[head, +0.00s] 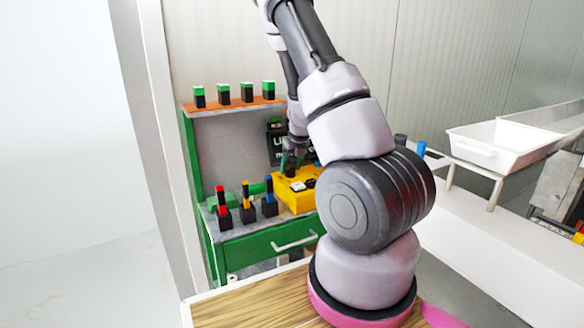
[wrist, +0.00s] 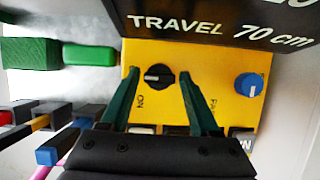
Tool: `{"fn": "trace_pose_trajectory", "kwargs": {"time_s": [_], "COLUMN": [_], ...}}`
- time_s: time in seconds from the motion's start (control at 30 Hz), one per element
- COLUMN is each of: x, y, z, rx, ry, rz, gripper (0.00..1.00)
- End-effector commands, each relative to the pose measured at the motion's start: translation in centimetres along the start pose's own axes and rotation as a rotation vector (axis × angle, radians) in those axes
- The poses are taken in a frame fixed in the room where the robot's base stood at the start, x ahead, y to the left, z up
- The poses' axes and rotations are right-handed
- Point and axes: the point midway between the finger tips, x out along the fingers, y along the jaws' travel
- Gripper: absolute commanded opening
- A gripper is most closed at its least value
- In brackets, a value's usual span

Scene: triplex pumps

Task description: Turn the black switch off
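The black switch (wrist: 158,76) is a round knob on the yellow box (wrist: 205,58). Its pale pointer mark lies toward the left in the wrist view, and a sideways "ON" label sits below it to the left. My gripper (wrist: 159,73) is open, its green fingers on either side of the switch with gaps to both sides. I cannot tell how far the tips are from the panel. In the head view my gripper (head: 291,160) is over the yellow box (head: 299,203), and my arm hides part of the area.
A blue knob (wrist: 249,85) is right of the black switch. A black sign (wrist: 225,20) stands close beyond the switch. A green block (wrist: 32,53) lies to the left. Switches with red (head: 221,201), yellow and blue levers stand left of the box on the green bench (head: 262,246).

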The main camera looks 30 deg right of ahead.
Motion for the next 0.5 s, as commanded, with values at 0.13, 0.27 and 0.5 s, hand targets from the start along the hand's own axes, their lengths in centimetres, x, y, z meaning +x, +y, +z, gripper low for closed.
{"fn": "trace_pose_trajectory", "kwargs": {"time_s": [0.13, 0.27, 0.5], "x": [-0.8, -2.7, -6.0], "y": [0.0, 0.1, -0.1], "z": [0.1, 0.1, -2.1], "rx": [-0.001, -0.001, 0.007], "ry": [-0.001, -0.004, -0.001], "rz": [0.001, 0.001, 0.001], "gripper": [0.62, 0.62, 0.62]}}
